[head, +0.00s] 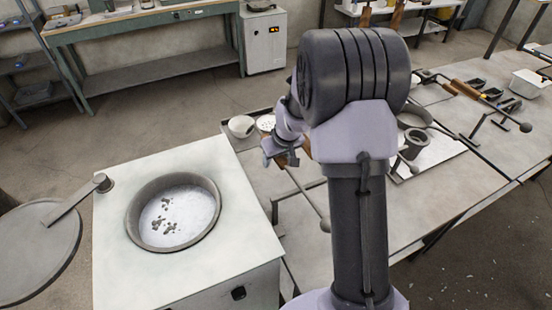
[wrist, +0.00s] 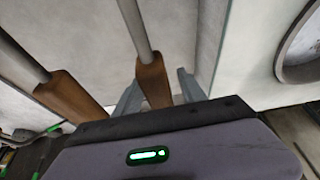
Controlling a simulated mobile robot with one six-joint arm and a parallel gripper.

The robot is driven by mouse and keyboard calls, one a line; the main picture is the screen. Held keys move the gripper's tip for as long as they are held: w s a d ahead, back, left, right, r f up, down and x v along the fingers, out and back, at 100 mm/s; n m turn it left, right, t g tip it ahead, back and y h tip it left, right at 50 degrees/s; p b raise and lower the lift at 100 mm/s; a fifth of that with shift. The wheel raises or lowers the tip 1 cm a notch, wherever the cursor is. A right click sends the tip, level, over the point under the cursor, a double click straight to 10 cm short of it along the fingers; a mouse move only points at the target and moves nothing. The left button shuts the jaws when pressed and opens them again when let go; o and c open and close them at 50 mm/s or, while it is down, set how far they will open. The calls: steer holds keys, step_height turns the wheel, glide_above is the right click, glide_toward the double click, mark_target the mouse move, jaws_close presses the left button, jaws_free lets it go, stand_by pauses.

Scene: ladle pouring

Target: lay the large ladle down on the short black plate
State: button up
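In the wrist view, a brown wooden handle (wrist: 153,80) on a grey rod lies between the two fingers of my gripper (wrist: 158,93). The fingers stand apart, with a visible gap on the right of the handle. A second brown handle (wrist: 72,94) on a rod lies to the left, outside the fingers. In the head view, my gripper (head: 279,152) is low over the table beside a brown handle; a thin rod (head: 308,197) runs from there to a small dark rounded end. I cannot tell which ladle is the large one. I cannot clearly make out the short black plate.
A white-topped furnace (head: 118,263) with a round pot (head: 132,222) stands to the left of my arm. A white bowl (head: 241,126) is behind the gripper. Another brown-handled tool (head: 465,89) lies on the table (head: 465,190) at right. My arm hides the table's middle.

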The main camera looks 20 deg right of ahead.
steer(key=w+r+p+v, duration=0.1)
steer(key=p+v, duration=0.9)
steer(key=v, duration=1.4)
steer(key=shift+w+p, duration=0.3)
steer(key=shift+w, duration=0.35)
steer(key=shift+a+f, duration=0.1)
steer(key=shift+f, duration=0.05)
